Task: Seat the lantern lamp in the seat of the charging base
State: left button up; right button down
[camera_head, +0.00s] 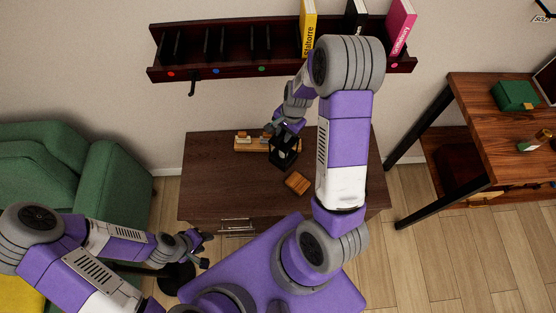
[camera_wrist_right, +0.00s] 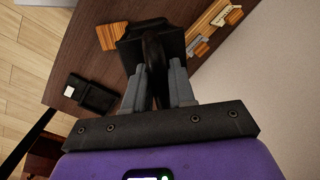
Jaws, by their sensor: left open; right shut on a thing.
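The lantern lamp (camera_head: 284,156) is dark with an open frame and stands at the middle of the brown cabinet top. My right gripper (camera_head: 283,130) is shut on its upper part. The wrist view also shows the lantern (camera_wrist_right: 146,28) between the fingers of the right gripper (camera_wrist_right: 158,75). I cannot tell whether it touches the top. A flat black block with a recess, seemingly the charging base (camera_wrist_right: 88,97), lies apart from the lantern near the cabinet edge in the wrist view. My arm seems to hide it in the head view. My left gripper (camera_head: 205,248) is open and empty, left of the cabinet front.
A wooden tray (camera_head: 240,150) with small items lies left of the lantern. A wooden block (camera_head: 298,182) lies in front of the lantern. A dark wall shelf (camera_head: 224,71) with books hangs above. A green armchair (camera_head: 118,188) stands left and a desk (camera_head: 470,150) right.

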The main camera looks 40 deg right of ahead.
jog(key=shift+w+d, duration=0.15)
jog(key=shift+d, duration=0.1)
jog(key=shift+m, duration=0.3)
notch_tip(320, 180, down, 5)
jog(key=shift+d+f+b, duration=0.1)
jog(key=shift+f+b, duration=0.05)
jog(key=shift+b, duration=0.85)
jog(key=shift+f+b, duration=0.7)
jog(key=shift+f, duration=1.6)
jog(key=shift+f, duration=0.1)
jog(key=c, duration=0.9)
grip_release()
jog(key=shift+c, duration=0.2)
